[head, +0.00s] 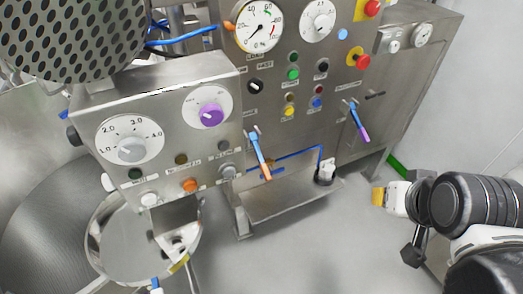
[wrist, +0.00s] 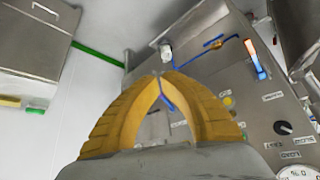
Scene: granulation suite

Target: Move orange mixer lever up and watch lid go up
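The orange-tipped lever (head: 262,158) with a blue upper part hangs slanting down from the lower left of the steel control panel (head: 222,146). In the wrist view, it shows at the upper right (wrist: 257,60). My gripper (head: 379,197), with yellow fingers, is at the right of the head view, well apart from the lever and touching nothing. In the wrist view, its fingertips (wrist: 160,74) meet, with nothing held. A large steel bowl (head: 45,225) is at the lower left. I cannot tell which part is the mixer's lid.
A second lever (head: 359,122), blue with a purple tip, hangs right of the orange one. Red stop buttons (head: 362,61), gauges (head: 259,27) and small coloured buttons are on the panel. A steel tray (head: 290,196) juts out below. Grey floor (head: 320,245) between tray and gripper is clear.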

